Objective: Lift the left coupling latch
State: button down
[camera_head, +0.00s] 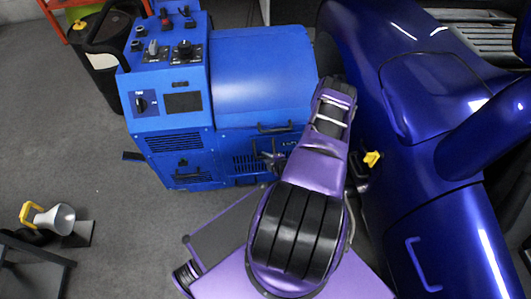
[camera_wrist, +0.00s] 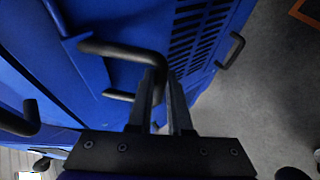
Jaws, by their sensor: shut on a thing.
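A black U-shaped handle (camera_wrist: 110,47) stands out from the blue machine in the wrist view. My gripper (camera_wrist: 165,72) has its two fingers shut on the bent end of this handle, with a narrow gap between the fingertips. No label shows, so I cannot tell for sure that this handle is the left coupling latch. In the head view my gripper (camera_head: 270,160) is small and dark against the front of the blue machine (camera_head: 262,80), and my arm hides part of that area. A black handle (camera_head: 273,127) shows just above it there.
The blue car (camera_head: 430,160) stands close on the right, with a yellow part (camera_head: 371,159) near my arm. Grey floor (camera_head: 70,140) is open at left.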

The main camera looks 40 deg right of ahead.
aim_at(263, 157)
jog(key=shift+s+a+r+g+y, duration=0.1)
jog(key=shift+r+g+y, duration=0.1)
jog(key=shift+r+g, duration=0.2)
jog(key=shift+s+a+r+g+y, duration=0.1)
jog(key=shift+r+g+y, duration=0.1)
jog(key=shift+r+g, duration=0.2)
jog(key=shift+s+a+r+m+g+y, duration=0.1)
jog(key=shift+s+r+m+g+y, duration=0.2)
jog(key=shift+g, duration=0.25)
jog(key=shift+s+a+r+m+g+y, duration=0.1)
jog(key=shift+r+m+g+y, duration=0.1)
jog(key=shift+r+g, duration=0.3)
jog(key=shift+s+r+g, duration=0.1)
jog(key=shift+g, duration=0.25)
jog(key=shift+a+r+b, duration=0.1)
jog(key=shift+r+b, duration=0.2)
jog(key=shift+r, duration=1.7)
jog(key=c, duration=1.1)
grip_release()
jog(key=shift+s, duration=0.1)
